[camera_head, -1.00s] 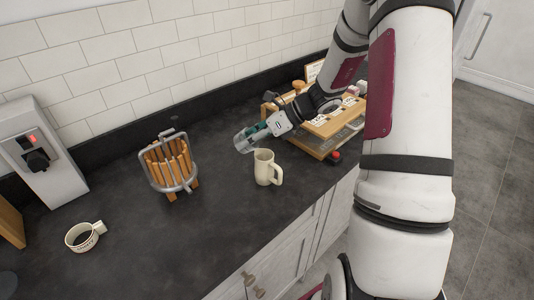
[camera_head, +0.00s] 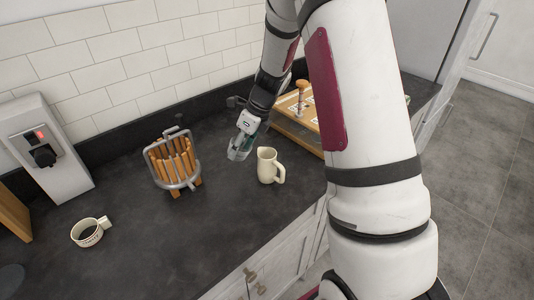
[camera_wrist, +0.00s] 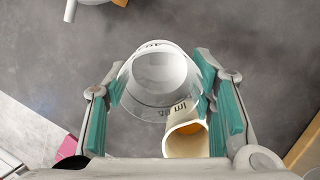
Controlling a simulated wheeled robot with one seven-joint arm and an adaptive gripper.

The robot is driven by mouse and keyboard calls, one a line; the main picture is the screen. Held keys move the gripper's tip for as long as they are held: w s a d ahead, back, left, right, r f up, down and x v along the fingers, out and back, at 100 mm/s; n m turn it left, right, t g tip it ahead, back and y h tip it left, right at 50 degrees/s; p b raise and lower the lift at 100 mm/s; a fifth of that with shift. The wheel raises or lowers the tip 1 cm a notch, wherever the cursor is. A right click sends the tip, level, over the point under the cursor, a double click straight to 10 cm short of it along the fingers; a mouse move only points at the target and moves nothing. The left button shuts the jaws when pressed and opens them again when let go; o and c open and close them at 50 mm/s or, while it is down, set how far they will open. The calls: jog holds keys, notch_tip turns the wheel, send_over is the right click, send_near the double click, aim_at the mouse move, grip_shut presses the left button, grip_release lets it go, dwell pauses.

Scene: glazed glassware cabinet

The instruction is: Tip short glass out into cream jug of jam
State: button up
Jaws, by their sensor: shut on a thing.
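The clear short glass (camera_wrist: 155,95) is between the green-padded fingers of my gripper (camera_wrist: 162,80), which is shut on it. In the head view my gripper (camera_head: 242,142) points down, with the glass (camera_head: 236,154) at its tip, left of and above the cream jug in the picture. The cream jug (camera_head: 266,167) stands upright on the dark counter, handle to the right. In the wrist view the jug (camera_wrist: 186,140) is partly hidden behind the glass and gripper, and some orange shows inside its mouth. I cannot tell what the glass holds.
A slatted wooden press (camera_head: 174,165) stands left of the jug. A cream mug with dark contents (camera_head: 88,232) is at the front left. A grey dispenser (camera_head: 45,150) stands by the tiled wall. A wooden rack (camera_head: 300,125) is behind my arm.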

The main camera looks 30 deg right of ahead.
jog(key=shift+w+a+f+g+h+b, duration=0.1)
jog(key=shift+w+a+f+g+h, duration=0.15)
jog(key=shift+w+a+g+h, duration=0.25)
jog(key=shift+w+a+f+g+h+b, duration=0.1)
jog(key=shift+w+a+f+g+h, duration=0.2)
jog(key=shift+a+h, duration=0.35)
jog(key=shift+w+a+f+g+h+b, duration=0.1)
jog(key=shift+w+a+f+g+h, duration=0.15)
jog(key=shift+a+g+h, duration=0.3)
jog(key=shift+r+p, duration=0.5)
jog(key=shift+r, duration=2.05)
